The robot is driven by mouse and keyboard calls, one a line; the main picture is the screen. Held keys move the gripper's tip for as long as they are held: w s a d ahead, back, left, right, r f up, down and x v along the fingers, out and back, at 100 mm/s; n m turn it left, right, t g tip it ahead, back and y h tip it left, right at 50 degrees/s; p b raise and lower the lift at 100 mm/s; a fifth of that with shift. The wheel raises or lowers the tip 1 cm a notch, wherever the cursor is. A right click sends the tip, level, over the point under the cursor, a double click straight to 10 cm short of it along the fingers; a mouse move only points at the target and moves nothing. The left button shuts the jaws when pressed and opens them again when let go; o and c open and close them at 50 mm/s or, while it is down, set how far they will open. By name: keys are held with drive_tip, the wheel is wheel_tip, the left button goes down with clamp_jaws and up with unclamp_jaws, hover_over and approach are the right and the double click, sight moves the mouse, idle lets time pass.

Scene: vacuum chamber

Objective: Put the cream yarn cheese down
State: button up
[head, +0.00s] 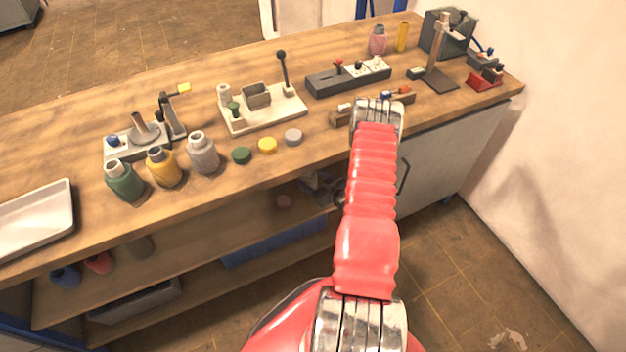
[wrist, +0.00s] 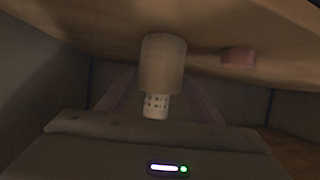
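The cream yarn cheese (wrist: 162,65) shows in the wrist view as a dim beige cylinder, with a pale perforated tube (wrist: 155,106) sticking out toward the camera. My gripper (wrist: 160,82) has a finger along each side of it and appears shut on it. Wood (wrist: 100,25) lies behind the cheese; I cannot tell whether the two touch. In the head view my red arm reaches down at the bench front, and the cheese is not visible there. Part of my wrist shows dimly under the bench top.
The shelf holds blue (head: 65,277), red (head: 98,263) and brown (head: 139,247) packages at left. The bench top (head: 330,150) overhangs it. A blue item (head: 275,243) lies lower.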

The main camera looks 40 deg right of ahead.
drive_tip(key=o, duration=0.3)
drive_tip(key=shift+r, duration=0.1)
drive_tip(key=v, duration=1.2)
idle(0.7)
